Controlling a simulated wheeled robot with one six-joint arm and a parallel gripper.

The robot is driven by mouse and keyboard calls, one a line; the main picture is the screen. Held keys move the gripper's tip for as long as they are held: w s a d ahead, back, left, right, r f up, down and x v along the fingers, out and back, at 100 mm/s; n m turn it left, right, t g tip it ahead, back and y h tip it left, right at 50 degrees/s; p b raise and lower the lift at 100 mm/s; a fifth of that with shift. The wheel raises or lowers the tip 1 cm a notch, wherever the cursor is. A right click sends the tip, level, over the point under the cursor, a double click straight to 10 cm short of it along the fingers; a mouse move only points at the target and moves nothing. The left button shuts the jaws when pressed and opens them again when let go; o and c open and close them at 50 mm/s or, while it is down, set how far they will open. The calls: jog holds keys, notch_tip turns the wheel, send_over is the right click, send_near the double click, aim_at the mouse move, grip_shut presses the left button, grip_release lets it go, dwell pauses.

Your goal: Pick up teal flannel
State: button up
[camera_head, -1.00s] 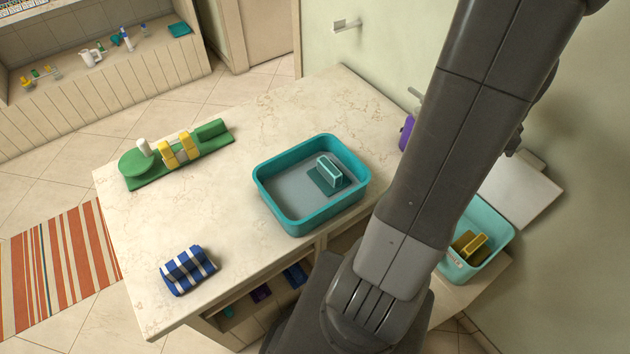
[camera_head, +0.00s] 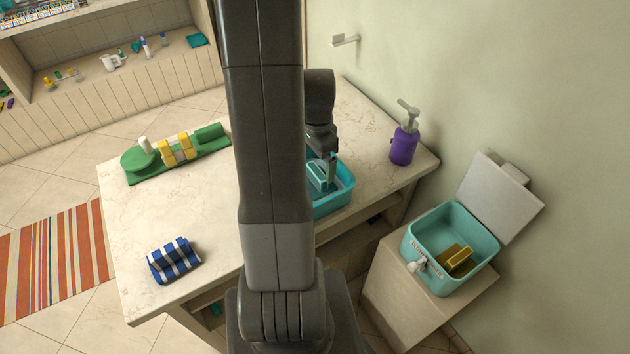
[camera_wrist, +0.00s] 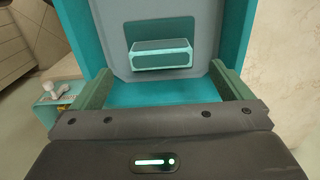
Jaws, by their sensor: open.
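The teal flannel appears to be the folded teal block with pale edges (camera_head: 319,177) inside the teal basin (camera_head: 341,199). In the wrist view the block (camera_wrist: 161,54) lies ahead of my gripper on the basin's grey floor, with a darker teal patch around it. My gripper (camera_head: 330,163) hangs over the basin, pointing down. In the wrist view its two fingers are wide apart with nothing between them, and the block lies beyond the tips (camera_wrist: 160,80), between their lines. My arm hides the basin's left part in the head view.
A purple pump bottle (camera_head: 404,146) stands right of the basin. A striped blue cloth (camera_head: 174,261) and a green tray (camera_head: 200,150) with yellow items lie to the left. A lidded teal box (camera_head: 432,268) with yellow blocks stands lower right. The counter's left middle is clear.

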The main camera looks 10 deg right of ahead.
aim_at(317, 171)
jog(key=shift+f+p, duration=0.45)
jog(key=shift+f, duration=2.5)
jog(key=c, duration=1.1)
jog(key=shift+o, duration=0.2)
jog(key=shift+r, duration=0.1)
